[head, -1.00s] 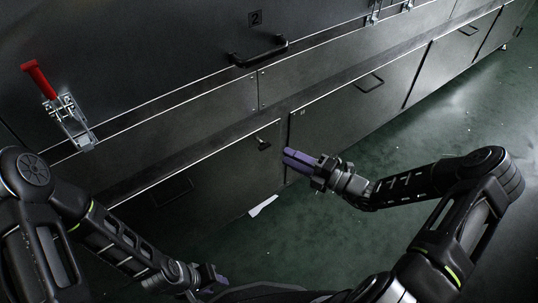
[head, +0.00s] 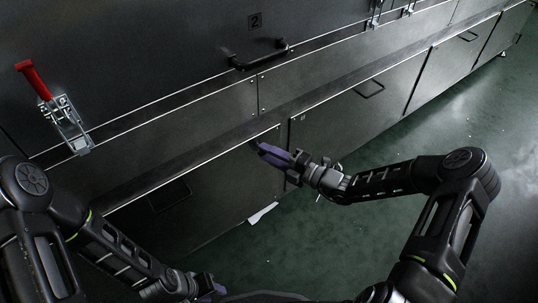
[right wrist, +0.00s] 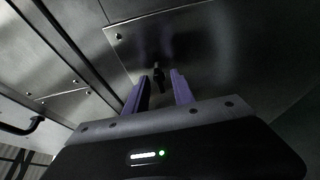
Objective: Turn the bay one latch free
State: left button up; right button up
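The small black latch (right wrist: 158,75) stands out from the metal lower door (right wrist: 215,55) in the right wrist view, upright in that picture. My right gripper (right wrist: 160,91) is open, its two purple fingers apart and pointing at the door, with the latch showing in the gap just beyond the tips. In the head view, my right gripper (head: 262,151) is close to the upper right corner of the lower left door (head: 215,180), and its fingers largely hide the latch. Whether they touch it I cannot tell. My left gripper (head: 212,289) is low at the bottom edge, mostly hidden.
A red-handled toggle clamp (head: 55,108) is on the upper panel at the left. A black bar handle (head: 258,54) sits below the number 2 plate (head: 255,20). A white piece (head: 262,213) lies on the green floor (head: 330,240), which is mostly clear at the right.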

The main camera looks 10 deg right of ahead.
jog(key=shift+c, duration=0.5)
grip_shut()
